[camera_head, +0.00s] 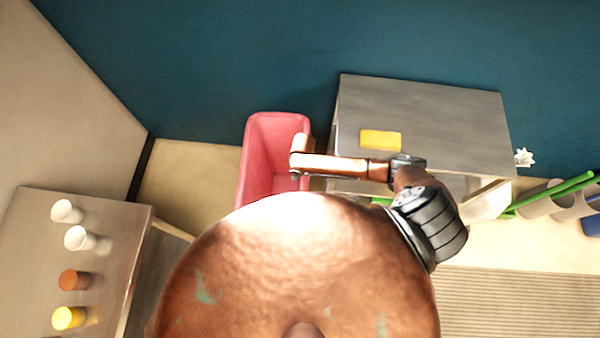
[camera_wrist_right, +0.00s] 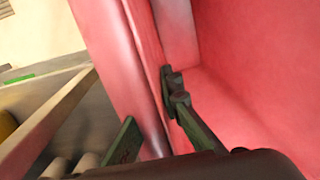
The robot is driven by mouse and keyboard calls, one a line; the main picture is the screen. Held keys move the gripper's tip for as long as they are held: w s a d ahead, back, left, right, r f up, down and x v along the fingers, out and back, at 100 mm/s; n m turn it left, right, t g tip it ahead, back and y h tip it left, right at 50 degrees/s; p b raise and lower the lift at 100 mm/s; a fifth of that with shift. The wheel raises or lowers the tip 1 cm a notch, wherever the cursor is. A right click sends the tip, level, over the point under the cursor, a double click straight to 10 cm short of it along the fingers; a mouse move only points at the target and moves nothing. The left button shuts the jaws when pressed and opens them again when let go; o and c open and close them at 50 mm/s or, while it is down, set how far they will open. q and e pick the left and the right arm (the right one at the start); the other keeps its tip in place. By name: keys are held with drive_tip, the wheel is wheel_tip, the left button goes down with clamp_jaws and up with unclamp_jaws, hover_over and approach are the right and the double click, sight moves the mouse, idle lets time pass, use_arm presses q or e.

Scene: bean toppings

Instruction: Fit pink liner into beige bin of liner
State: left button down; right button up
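The pink liner (camera_head: 250,170), a tall open-topped box, stands on the floor left of the grey table. My right gripper (camera_head: 298,162) is at its right rim. In the right wrist view, the fingers (camera_wrist_right: 152,108) straddle the pink wall (camera_wrist_right: 125,50), one outside and one inside the liner. They stand apart, with a gap showing between the outer finger and the wall, so the gripper looks open. I cannot make out a beige bin. My left gripper is not in view.
A grey table (camera_head: 430,110) with a yellow block (camera_head: 380,140) stands right of the liner. Another table (camera_head: 30,240) at left holds several cups. Containers and green sticks (camera_head: 570,185) are at far right. Some floor (camera_head: 190,185) is clear left of the liner.

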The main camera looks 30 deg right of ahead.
drive_tip(key=o, duration=0.4)
drive_tip(key=shift+d, duration=0.1)
drive_tip(key=shift+o, duration=0.2)
drive_tip(key=shift+s, duration=0.1)
wheel_tip(320, 180, up, 12)
drive_tip(key=shift+d, duration=0.2)
idle(0.8)
